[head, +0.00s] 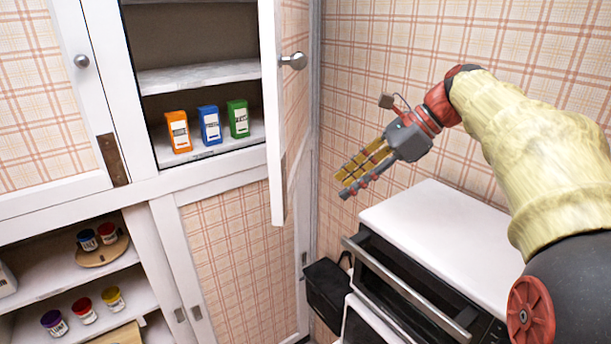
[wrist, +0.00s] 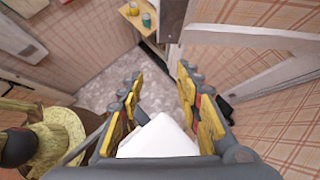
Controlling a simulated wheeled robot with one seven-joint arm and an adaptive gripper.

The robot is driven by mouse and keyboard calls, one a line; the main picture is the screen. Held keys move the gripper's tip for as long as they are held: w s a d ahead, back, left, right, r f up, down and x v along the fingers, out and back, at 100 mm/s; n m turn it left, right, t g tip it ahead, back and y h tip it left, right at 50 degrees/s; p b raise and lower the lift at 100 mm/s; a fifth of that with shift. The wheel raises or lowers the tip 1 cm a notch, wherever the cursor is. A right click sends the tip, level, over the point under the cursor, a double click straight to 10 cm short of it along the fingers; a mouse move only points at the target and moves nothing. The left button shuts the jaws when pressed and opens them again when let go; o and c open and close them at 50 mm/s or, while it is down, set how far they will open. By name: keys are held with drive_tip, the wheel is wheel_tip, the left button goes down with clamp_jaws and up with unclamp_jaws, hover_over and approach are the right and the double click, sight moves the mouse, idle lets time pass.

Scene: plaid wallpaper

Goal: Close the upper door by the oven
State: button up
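The upper door (head: 278,165) by the oven stands open in the head view, swung out from its cabinet and seen nearly edge-on. It has a white frame, a plaid panel and a round metal knob (head: 293,61). My gripper (head: 349,178) is in the air to the right of the door, apart from it and pointing down-left. The wrist view shows its yellow-padded fingers (wrist: 158,88) spread apart with nothing between them. The oven (head: 440,240), with a white top and a metal bar handle, stands below my gripper.
Orange (head: 178,131), blue (head: 209,124) and green (head: 238,118) boxes stand on a shelf inside the open cabinet. Lower left shelves hold several small jars (head: 84,311). A black box-like thing (head: 328,290) sits left of the oven. The plaid wall is behind my arm.

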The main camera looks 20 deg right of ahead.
sight(284, 209)
drive_tip(key=shift+w+d+r+m, duration=0.4)
drive_tip(key=shift+d+r, duration=0.1)
drive_tip(key=shift+r, duration=0.15)
drive_tip(key=shift+c, duration=1.2)
drive_tip(key=x, duration=1)
drive_tip(key=shift+a+r, duration=0.15)
drive_tip(key=shift+a, duration=0.05)
clamp_jaws()
drive_tip(key=a, duration=0.1)
drive_tip(key=w+a, duration=0.1)
drive_tip(key=a, duration=0.1)
drive_tip(key=shift+w+a, duration=0.25)
drive_tip(key=shift+w, duration=0.05)
drive_tip(key=shift+a, duration=0.1)
